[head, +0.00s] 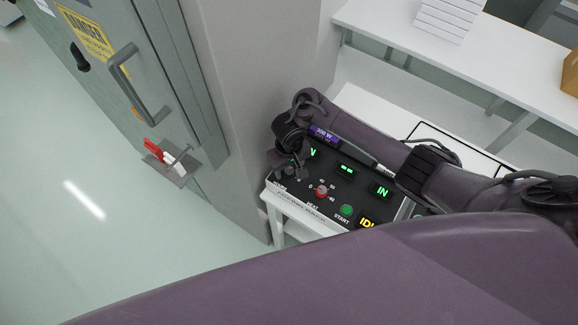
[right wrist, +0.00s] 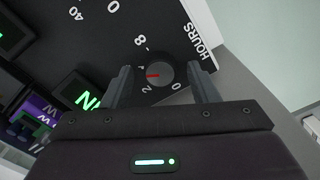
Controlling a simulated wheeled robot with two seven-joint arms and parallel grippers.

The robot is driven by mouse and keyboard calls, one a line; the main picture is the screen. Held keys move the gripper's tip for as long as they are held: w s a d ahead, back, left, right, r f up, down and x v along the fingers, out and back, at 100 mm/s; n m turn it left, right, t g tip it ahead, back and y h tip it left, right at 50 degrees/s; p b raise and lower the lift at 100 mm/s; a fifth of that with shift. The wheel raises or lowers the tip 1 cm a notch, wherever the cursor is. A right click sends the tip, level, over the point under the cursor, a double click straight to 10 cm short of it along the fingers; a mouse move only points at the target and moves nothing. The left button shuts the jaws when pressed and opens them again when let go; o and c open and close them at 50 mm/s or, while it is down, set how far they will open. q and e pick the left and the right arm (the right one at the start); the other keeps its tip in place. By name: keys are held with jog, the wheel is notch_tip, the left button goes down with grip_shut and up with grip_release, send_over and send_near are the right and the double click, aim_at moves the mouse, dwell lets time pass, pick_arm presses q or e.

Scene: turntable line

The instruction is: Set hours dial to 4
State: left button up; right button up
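The hours dial (right wrist: 160,74) is a round grey knob with a red pointer line, on a black panel marked HOURS in the right wrist view. The pointer is directed left in the picture, on the side of the scale between the 2 and the 8; the small mark there is hard to read. My right gripper (head: 286,166) is over the left end of the control panel (head: 333,205) in the head view. Its two fingers stand on either side of the knob, with visible gaps, so it is open. My left gripper is out of view.
The panel also has a red-tipped knob (head: 321,191), a green START button (head: 346,210) and lit green and yellow displays. A grey pillar (head: 240,110) stands close left of the panel. A door with a handle (head: 140,85) is further left.

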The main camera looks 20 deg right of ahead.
aim_at(288, 169)
jog(key=r, duration=0.3)
jog(key=shift+w+r, duration=0.1)
jog(key=shift+w, duration=0.1)
jog(key=shift+w+a+r+b, duration=0.15)
jog(key=shift+r+b, duration=0.3)
jog(key=shift+r, duration=0.1)
jog(key=shift+s+r, duration=0.2)
jog(key=shift+r, duration=0.2)
jog(key=shift+s+r+p, duration=0.2)
jog(key=shift+r+p, duration=0.25)
jog(key=shift+r, duration=0.95)
jog(key=shift+s+f, duration=0.1)
jog(key=shift+f, duration=0.05)
